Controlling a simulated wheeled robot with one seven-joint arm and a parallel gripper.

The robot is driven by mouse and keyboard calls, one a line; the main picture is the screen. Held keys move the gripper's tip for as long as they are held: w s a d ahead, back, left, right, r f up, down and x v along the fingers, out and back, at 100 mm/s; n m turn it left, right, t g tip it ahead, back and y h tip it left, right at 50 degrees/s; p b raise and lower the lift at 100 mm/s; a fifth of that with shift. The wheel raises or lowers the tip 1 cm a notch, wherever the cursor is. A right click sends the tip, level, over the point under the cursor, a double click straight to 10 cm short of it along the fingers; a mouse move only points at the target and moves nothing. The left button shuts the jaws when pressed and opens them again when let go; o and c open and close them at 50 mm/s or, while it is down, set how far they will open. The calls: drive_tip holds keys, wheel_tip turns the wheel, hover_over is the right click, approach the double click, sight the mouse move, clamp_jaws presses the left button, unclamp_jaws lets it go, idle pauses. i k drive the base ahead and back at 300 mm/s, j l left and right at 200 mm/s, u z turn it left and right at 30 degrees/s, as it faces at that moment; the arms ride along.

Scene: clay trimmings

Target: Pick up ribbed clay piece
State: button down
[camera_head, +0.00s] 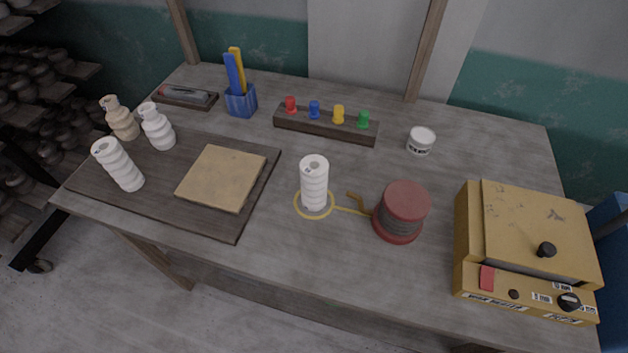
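A white ribbed clay piece (314,184) stands upright near the middle of the table, inside a yellow ring (299,211) on the tabletop. Another white ribbed piece (119,165) stands on the dark board at the left. A white bottle-shaped piece with rounded bands (158,128) and a beige one (121,119) stand behind it. Which of them the task means, I cannot tell for certain. My gripper is not in view.
A dark board (228,226) carries a tan slab (222,178). A red spool (404,205) stands close right of the middle piece. A yellow box (530,230) fills the right end. A peg rack (325,126) and white jar (420,140) stand behind. The table front centre is clear.

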sight(314, 167)
drive_tip(key=i+j+u, duration=0.1)
drive_tip(key=j+u, duration=0.25)
drive_tip(key=i+j+u, duration=0.15)
drive_tip(key=u, duration=0.2)
drive_tip(key=i+j+u, duration=0.2)
drive_tip(key=j+u, duration=0.15)
